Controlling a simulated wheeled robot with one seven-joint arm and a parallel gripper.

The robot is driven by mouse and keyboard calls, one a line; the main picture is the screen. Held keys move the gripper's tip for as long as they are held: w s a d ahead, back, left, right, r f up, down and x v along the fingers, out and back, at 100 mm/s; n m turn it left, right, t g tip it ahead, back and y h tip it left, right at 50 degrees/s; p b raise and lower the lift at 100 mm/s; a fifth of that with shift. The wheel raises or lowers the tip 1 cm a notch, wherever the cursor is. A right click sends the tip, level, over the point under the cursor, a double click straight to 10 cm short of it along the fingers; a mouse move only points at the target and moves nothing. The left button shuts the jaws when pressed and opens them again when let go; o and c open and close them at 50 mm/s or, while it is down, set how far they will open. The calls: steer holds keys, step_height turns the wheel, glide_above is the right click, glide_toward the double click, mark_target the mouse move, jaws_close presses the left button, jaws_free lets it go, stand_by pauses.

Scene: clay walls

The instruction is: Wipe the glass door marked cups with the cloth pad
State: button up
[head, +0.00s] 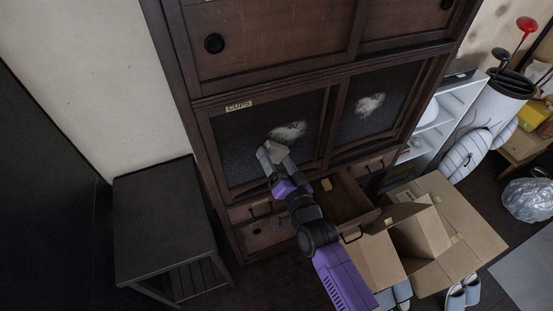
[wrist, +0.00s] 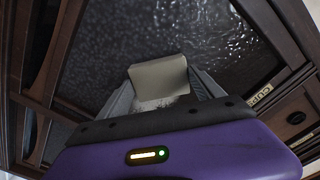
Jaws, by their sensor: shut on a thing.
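The glass door marked cups (head: 240,139) is the left of two dark, framed panes in a wooden cabinet. A "CUPS" label (head: 239,105) sits on its top left frame. A whitish smudge (head: 289,131) shows on this pane. My gripper (head: 273,158) is in front of the pane, just below the smudge, shut on the pale grey-beige cloth pad (head: 277,150). In the wrist view the pad (wrist: 158,78) stands up between the fingers, in front of the textured glass (wrist: 205,40). I cannot tell whether the pad touches the glass. Whitish marks show at the pad's lower edge.
The right pane has its own whitish smudge (head: 370,104). An open drawer (head: 343,199) with a small yellow thing (head: 326,185) juts out below the doors. An open cardboard box (head: 465,225) stands on the floor at right. A dark slatted table (head: 165,215) stands at left.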

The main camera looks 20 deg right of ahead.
mark_target(288, 152)
steer(key=shift+w+b, duration=0.5)
steer(key=shift+w, duration=0.5)
steer(key=shift+d+f+b, duration=0.15)
steer(key=shift+b, duration=0.45)
steer(key=shift+d+b, duration=0.1)
steer(key=shift+b, duration=0.25)
steer(key=shift+d+b, duration=0.35)
steer(key=shift+b, duration=0.65)
steer(key=b, duration=0.2)
steer(key=shift+d+b, duration=0.5)
steer(key=shift+b, duration=0.2)
steer(key=d+b, duration=0.1)
steer(key=b, duration=0.1)
steer(key=shift+d+b, duration=0.2)
steer(key=shift+b, duration=0.1)
steer(key=shift+d+b, duration=0.25)
steer(key=shift+b, duration=0.05)
